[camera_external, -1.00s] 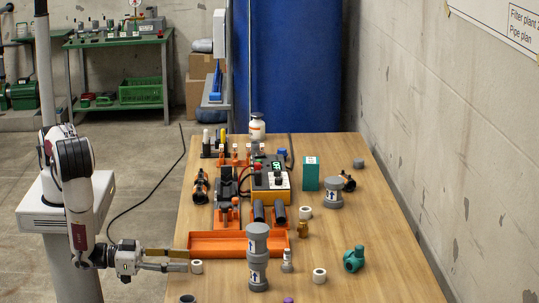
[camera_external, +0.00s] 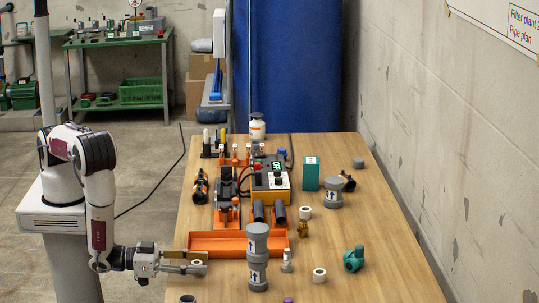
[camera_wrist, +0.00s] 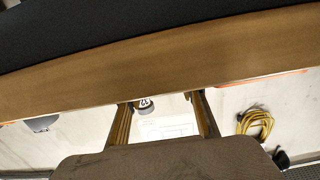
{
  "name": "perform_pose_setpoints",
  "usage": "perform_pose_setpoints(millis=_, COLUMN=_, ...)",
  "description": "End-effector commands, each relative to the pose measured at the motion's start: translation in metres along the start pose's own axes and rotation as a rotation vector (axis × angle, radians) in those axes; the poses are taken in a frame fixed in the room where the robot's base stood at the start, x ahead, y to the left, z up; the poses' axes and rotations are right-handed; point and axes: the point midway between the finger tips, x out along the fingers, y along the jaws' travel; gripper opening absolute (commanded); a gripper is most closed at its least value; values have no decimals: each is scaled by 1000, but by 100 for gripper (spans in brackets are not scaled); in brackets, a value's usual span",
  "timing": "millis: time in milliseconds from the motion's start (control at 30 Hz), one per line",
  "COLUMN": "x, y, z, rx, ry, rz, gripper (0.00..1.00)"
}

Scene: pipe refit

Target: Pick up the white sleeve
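White ring-shaped sleeves stand on the table: one at the front right (camera_external: 319,275), one farther back (camera_external: 305,212), and one at the left edge (camera_external: 198,263), partly hidden by my fingers. My gripper (camera_external: 206,262) reaches in level from the left, with its fingers apart, one on each side of the left-edge sleeve. I cannot tell if they touch it. In the wrist view my two brownish fingers (camera_wrist: 161,100) are wide apart. No sleeve is clearly visible between them there.
An orange tray (camera_external: 215,243) lies just behind my fingers. A grey pipe fitting (camera_external: 258,275) stands right of them, beside a small bottle (camera_external: 287,262). A green fitting (camera_external: 353,260) is farther right. The wooden table is bare at the right front (camera_external: 395,285).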

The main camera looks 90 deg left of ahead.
Motion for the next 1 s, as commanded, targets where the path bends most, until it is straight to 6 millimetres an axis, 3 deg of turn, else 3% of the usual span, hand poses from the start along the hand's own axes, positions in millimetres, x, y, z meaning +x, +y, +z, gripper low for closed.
perform_pose_setpoints(millis=433, x=0, y=0, z=0, rx=0, ry=0, rz=0, gripper=40)
perform_pose_setpoints(millis=467, x=0, y=0, z=0, rx=0, ry=0, rz=0, gripper=37)
perform_pose_setpoints(millis=567, x=0, y=0, z=0, rx=0, ry=0, rz=0, gripper=12)
perform_pose_setpoints(millis=600, x=0, y=0, z=0, rx=0, ry=0, rz=0, gripper=10)
perform_pose_setpoints(millis=1000, x=0, y=0, z=-1, rx=0, ry=0, rz=-1, gripper=10)
